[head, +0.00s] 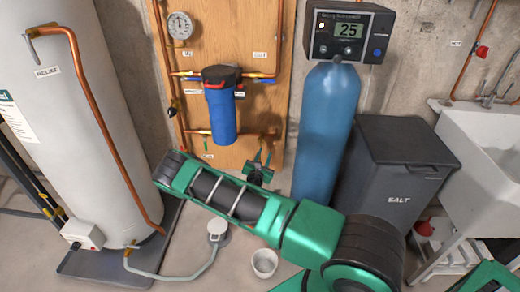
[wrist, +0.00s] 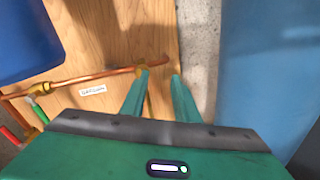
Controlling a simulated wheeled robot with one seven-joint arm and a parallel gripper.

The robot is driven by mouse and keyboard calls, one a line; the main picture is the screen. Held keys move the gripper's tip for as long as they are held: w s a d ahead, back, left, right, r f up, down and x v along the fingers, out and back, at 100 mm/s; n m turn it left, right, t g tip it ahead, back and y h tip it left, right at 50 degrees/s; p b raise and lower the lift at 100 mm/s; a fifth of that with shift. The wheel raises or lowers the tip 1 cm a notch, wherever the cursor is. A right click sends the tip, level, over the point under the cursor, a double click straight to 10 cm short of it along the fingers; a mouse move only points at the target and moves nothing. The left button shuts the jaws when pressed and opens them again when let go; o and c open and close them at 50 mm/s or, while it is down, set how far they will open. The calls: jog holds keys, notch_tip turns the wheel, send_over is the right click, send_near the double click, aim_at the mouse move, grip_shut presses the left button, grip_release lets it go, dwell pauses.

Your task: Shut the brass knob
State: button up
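In the head view my gripper (head: 264,153) is in front of the board's lower right, just below the lower pipe (head: 255,135).
A blue filter housing (head: 221,115) hangs left of my gripper. A tall blue tank (head: 323,135) stands close on the right, beside a dark salt bin (head: 393,165). A white heater tank (head: 75,110) is at left. A small white bucket (head: 264,263) is on the floor.

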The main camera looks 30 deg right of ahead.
aim_at(261, 144)
jog(key=w+d+f+n, duration=0.1)
jog(key=w, duration=0.2)
jog(key=w+d+f+n+t+y, duration=0.1)
jog(key=w+n, duration=0.1)
jog(key=w, duration=0.1)
jog(key=w+d+f+n+t, duration=0.1)
jog(key=w, duration=0.2)
jog(key=shift+w+d+y, duration=0.25)
jog(key=shift+w+y, duration=0.15)
jog(key=shift+c, duration=0.7)
grip_shut()
jog(key=shift+d, duration=0.15)
